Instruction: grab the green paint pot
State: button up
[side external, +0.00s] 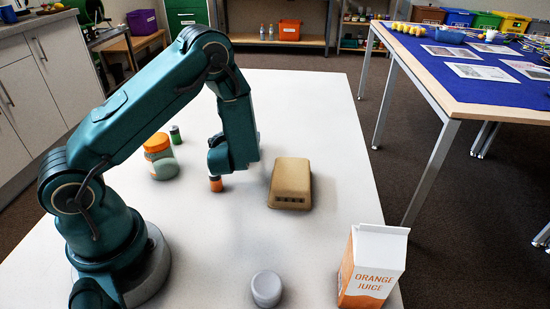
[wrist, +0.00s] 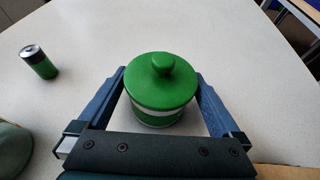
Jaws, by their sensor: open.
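The green paint pot (wrist: 161,89) has a round lid with a knob and a pale band around its body. In the wrist view it stands upright on the pale table between the two blue fingers of my gripper (wrist: 163,88). The fingers are open, one on each side of the pot. I cannot tell whether either finger touches it. In the side view my gripper (side external: 228,160) is low over the table, and the pot is hidden behind it.
A small green can with a dark top (wrist: 39,62) stands to the left. An orange-lidded jar (side external: 160,157) is left of my gripper; a small orange-banded item (side external: 215,184) is just in front. A tan block (side external: 290,183) lies right. A juice carton (side external: 372,266) and grey pot (side external: 266,289) stand nearer.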

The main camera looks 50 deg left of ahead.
jog(key=shift+w+a+f, duration=0.1)
grip_shut()
dwell(0.6)
